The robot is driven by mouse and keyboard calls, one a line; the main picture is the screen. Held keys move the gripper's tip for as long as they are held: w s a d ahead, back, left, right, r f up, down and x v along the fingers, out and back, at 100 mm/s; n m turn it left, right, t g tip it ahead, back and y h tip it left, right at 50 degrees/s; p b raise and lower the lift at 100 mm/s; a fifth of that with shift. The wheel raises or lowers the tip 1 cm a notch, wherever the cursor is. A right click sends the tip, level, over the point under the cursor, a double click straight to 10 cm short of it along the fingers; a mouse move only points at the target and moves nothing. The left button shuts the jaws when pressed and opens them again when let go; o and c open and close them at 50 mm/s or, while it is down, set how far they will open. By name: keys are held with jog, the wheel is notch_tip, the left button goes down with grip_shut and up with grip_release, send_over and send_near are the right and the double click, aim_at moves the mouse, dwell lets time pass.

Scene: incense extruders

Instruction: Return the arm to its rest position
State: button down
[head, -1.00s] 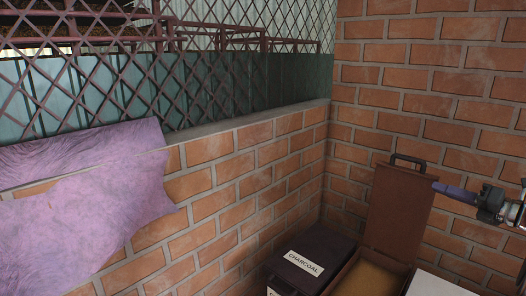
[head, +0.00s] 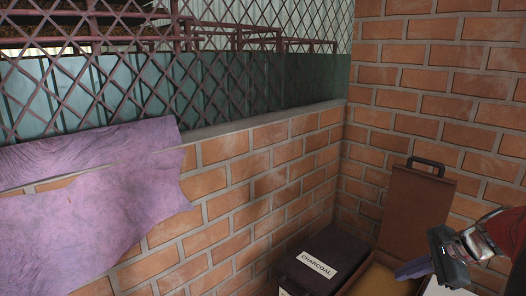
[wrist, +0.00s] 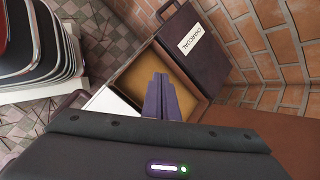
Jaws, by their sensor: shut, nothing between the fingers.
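My gripper (head: 408,270) is at the lower right of the head view, with its purple fingers pointing left over the open brown box. In the wrist view the fingers of my gripper (wrist: 159,82) are pressed together with nothing between them. They overlap the tan contents (wrist: 140,75) of the open box in the picture. I cannot tell the height between them.
The open box's brown lid (head: 415,205) stands upright against the brick wall (head: 430,110). A closed dark box labelled CHARCOAL (head: 330,245) is beside it. Stacked chair-like items (wrist: 35,45) stand on tiled floor. Purple cloth (head: 90,210) hangs over the low wall.

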jog(key=s+a+r+n+h, duration=0.2)
jog(key=s+a+n, duration=0.6)
jog(key=a+n, duration=0.2)
jog(key=s+a+r+n+h, duration=0.1)
jog(key=s+a+n+h, duration=0.1)
jog(key=s+a+n, duration=0.6)
jog(key=a+n, duration=0.2)
jog(key=a, duration=0.5)
jog(key=shift+r, duration=0.4)
jog(key=shift+s, duration=0.1)
dwell(0.7)
